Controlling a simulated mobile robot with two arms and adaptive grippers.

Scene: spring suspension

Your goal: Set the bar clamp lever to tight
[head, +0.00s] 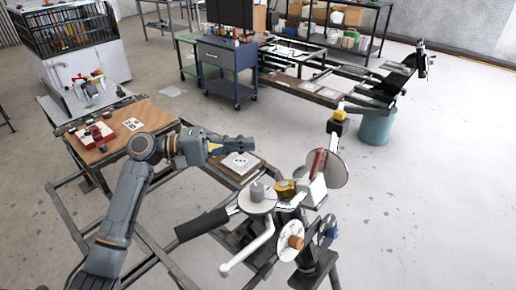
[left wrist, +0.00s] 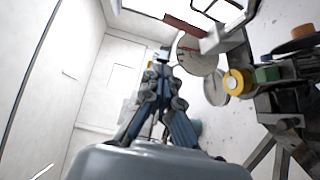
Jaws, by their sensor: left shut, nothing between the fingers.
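A machine with several discs and handles stands at the centre right in the head view. A white bent lever with a rounded end (head: 250,248) hangs from it toward the front, and a thick black handle (head: 202,224) sticks out to the left. I cannot tell for sure which one is the bar clamp lever. My left gripper (head: 244,144) is shut and empty, above and behind the machine's grey round knob (head: 257,192), apart from both handles. In the left wrist view the fingers (left wrist: 162,55) come together at their tips. My right gripper is not in view.
A white disc with a red part (head: 327,168) stands upright on the machine, right of my left gripper. A wooden-topped bench (head: 110,150) with a red box (head: 97,135) is at the left. A blue drawer cart (head: 228,62) stands behind.

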